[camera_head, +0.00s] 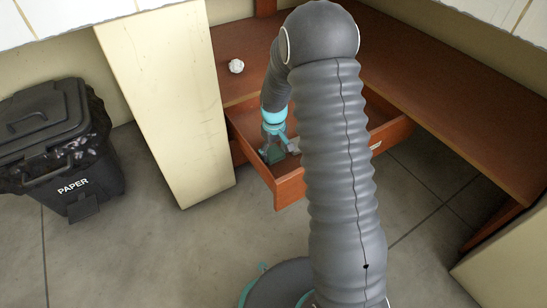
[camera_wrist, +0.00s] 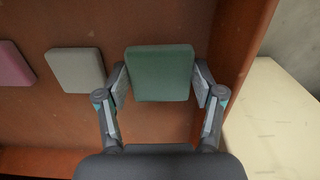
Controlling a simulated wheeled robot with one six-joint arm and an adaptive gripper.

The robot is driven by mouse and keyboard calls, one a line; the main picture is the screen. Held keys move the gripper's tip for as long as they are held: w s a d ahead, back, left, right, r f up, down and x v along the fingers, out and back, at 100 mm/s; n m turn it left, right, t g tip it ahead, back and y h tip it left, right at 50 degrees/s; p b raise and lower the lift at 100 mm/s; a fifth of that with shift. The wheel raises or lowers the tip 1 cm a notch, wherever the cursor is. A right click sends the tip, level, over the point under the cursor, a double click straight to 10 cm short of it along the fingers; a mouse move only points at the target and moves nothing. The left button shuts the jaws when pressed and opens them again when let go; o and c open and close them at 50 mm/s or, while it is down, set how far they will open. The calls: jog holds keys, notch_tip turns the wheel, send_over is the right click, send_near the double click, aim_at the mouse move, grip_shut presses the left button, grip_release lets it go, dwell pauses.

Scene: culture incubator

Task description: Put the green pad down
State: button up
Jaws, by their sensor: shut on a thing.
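The green pad (camera_wrist: 160,74) is a flat square with rounded corners. In the wrist view my gripper (camera_wrist: 162,82) is shut on it, one finger against its left edge and one against its right. The pad is over the floor of an open wooden drawer (camera_wrist: 165,122). I cannot tell whether it touches the drawer floor. In the head view my gripper (camera_head: 272,149) reaches down into the drawer (camera_head: 291,185), with the green pad (camera_head: 276,156) small and partly hidden by the fingers.
A grey-white pad (camera_wrist: 75,70) and a pink pad (camera_wrist: 13,65) lie to the left in the drawer. The drawer's side wall (camera_wrist: 240,45) is close on the right. A crumpled white ball (camera_head: 236,66) lies on the desk (camera_head: 450,110). A black paper bin (camera_head: 62,150) stands at left.

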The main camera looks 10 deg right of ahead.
jog(key=shift+f, duration=1.3)
jog(key=shift+f, duration=0.1)
jog(key=o, duration=0.7)
jog(key=shift+o, duration=0.2)
